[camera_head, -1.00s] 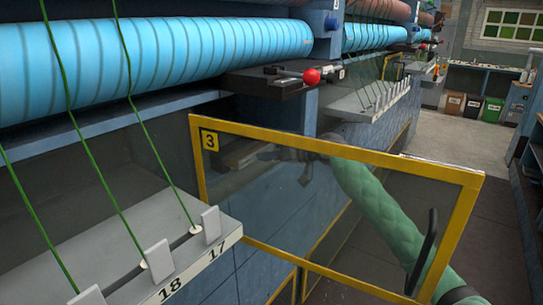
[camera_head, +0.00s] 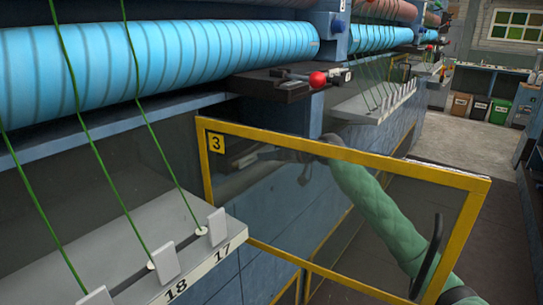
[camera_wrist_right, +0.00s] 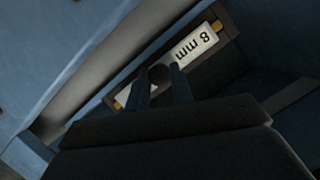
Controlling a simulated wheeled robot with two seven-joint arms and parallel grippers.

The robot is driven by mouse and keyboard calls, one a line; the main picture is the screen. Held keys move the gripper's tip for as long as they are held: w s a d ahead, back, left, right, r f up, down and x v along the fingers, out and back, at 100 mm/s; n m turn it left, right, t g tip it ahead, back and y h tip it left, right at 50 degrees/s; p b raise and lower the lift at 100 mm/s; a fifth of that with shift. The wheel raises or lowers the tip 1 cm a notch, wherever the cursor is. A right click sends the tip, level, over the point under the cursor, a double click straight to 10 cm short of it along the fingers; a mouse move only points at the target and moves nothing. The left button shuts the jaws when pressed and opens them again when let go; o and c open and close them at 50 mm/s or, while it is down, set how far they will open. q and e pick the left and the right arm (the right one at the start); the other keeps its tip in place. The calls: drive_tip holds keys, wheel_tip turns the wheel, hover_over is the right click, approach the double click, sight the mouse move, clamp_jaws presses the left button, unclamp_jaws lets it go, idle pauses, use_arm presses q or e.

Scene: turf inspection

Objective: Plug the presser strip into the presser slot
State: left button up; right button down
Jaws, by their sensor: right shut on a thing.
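In the right wrist view, a long dark brown piece (camera_wrist_right: 222,27) carries a white label reading "8 mm", with yellow bits at its ends; I take it as the presser strip. The two fingers of my right gripper (camera_wrist_right: 163,88) are shut on it near the label's middle, around a dark round part. Whether the strip sits inside the slot or only lies before it, I cannot tell. In the head view my right gripper (camera_head: 272,157) shows dimly behind a clear door panel, at the blue machine's side; the strip is not clear there. My left gripper is out of view.
A yellow-framed clear door (camera_head: 340,151) marked 3 stands open in front of my green-sleeved right arm. A grey ledge (camera_head: 120,245) with white pegs and green yarns is at the lower left. A red-knobbed lever (camera_head: 318,79) is above. Floor is free at the right.

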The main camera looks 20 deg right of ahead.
drive_tip(key=shift+w+a, duration=0.3)
drive_tip(key=shift+w, duration=0.05)
drive_tip(key=c, duration=1.1)
unclamp_jaws()
drive_tip(key=shift+c, duration=0.2)
drive_tip(key=shift+s+d+b, duration=0.3)
drive_tip(key=shift+s+d, duration=0.05)
drive_tip(key=shift+d, duration=0.1)
drive_tip(key=b+v, duration=0.2)
drive_tip(key=v, duration=0.4)
drive_tip(key=shift+s+d+r, duration=0.2)
drive_tip(key=shift+r, duration=0.2)
